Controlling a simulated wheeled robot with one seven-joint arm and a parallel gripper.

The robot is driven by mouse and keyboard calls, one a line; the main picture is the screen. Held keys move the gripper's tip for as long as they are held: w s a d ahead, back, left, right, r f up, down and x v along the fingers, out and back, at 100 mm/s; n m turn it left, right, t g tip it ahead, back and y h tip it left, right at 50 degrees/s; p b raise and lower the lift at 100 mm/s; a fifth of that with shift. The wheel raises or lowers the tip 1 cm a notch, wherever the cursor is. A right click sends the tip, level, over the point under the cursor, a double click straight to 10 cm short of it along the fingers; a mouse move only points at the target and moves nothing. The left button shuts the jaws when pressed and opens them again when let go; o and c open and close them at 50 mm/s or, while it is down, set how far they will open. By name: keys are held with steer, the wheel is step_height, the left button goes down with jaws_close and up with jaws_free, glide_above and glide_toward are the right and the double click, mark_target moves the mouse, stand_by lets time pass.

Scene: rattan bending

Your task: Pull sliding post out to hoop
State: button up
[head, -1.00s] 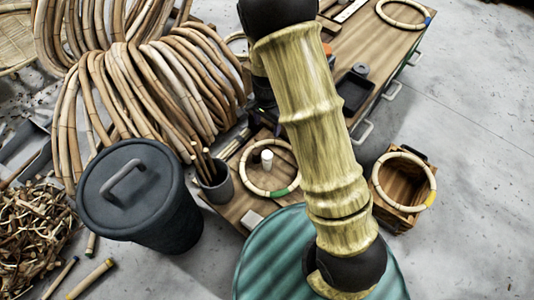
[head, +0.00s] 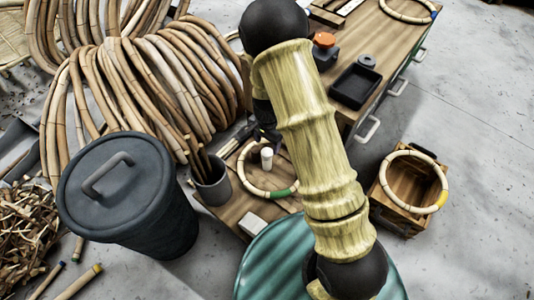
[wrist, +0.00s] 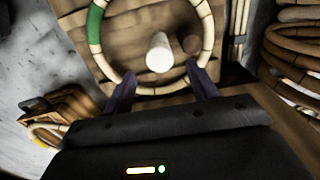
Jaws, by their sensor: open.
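The sliding post is a short white peg (head: 267,158) standing on a wooden board (head: 229,206), inside a pale rattan hoop (head: 246,182) with a green band. The wrist view shows the white post (wrist: 159,53) from above, inside the hoop (wrist: 95,25) and apart from its rim. My gripper (wrist: 162,88) is open, its two dark purple fingers spread at the near rim of the hoop. The post stands ahead of the gap between them, and nothing is held. In the head view my arm partly hides the gripper and the hoop's right side.
A wooden crate (head: 405,215) with a yellow-banded hoop is at the right. A workbench (head: 405,40) with a black tray (head: 355,87) is behind. Rattan coils (head: 150,85) fill the left.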

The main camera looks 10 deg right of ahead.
mark_target(267, 152)
step_height(267, 152, down, 4)
steer(key=shift+f+b, duration=0.25)
steer(key=shift+b, duration=0.85)
steer(key=shift+c, duration=0.2)
jaws_close()
steer(key=shift+w+r, duration=0.1)
steer(key=shift+p, duration=0.35)
